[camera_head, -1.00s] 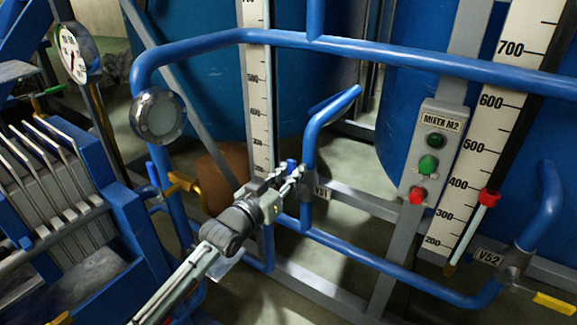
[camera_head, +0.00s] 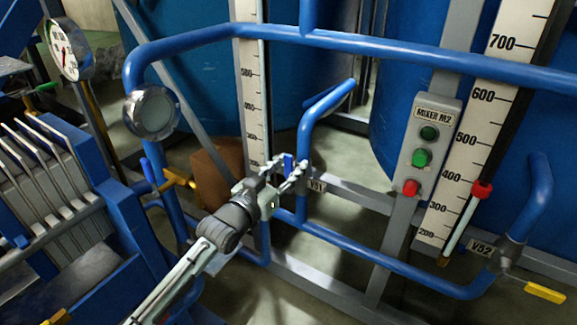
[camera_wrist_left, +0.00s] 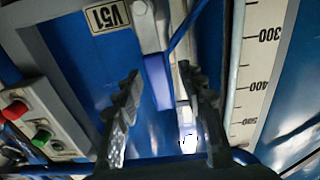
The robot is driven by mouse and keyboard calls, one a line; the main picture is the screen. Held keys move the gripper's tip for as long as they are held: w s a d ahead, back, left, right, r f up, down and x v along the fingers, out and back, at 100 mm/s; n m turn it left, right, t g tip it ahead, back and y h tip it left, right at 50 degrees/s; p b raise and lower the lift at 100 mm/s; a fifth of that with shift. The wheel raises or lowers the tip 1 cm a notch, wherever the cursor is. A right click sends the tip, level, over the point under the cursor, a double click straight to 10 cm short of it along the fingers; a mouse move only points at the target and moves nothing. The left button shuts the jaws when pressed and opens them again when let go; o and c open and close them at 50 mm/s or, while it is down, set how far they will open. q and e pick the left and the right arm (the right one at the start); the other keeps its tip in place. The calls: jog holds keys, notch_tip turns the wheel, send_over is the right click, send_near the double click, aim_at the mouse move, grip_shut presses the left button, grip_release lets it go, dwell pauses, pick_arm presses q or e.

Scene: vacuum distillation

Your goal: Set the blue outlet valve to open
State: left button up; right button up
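The blue outlet valve handle (camera_head: 289,166) sits on the pipe beside the V51 label (camera_head: 316,186). It hangs as a flat blue lever, and in the left wrist view the handle (camera_wrist_left: 157,82) shows between the two fingers. My left gripper (camera_head: 281,166) is at the handle. In the left wrist view my left gripper (camera_wrist_left: 160,76) is open, with a finger on either side of the handle and visible gaps. Contact cannot be told. The V51 label (camera_wrist_left: 107,17) also shows there. Part of the valve body is hidden behind my gripper. My right gripper is not in view.
Blue pipes (camera_head: 380,262) run around the valve. A yellow-handled valve (camera_head: 545,292) by the V52 label (camera_head: 482,249) is at lower right, and another yellow handle (camera_head: 180,178) is at left. The Mixer M2 button panel (camera_head: 430,148) stands at right.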

pick_arm(q)
jog(key=v, duration=1.2)
dwell(0.3)
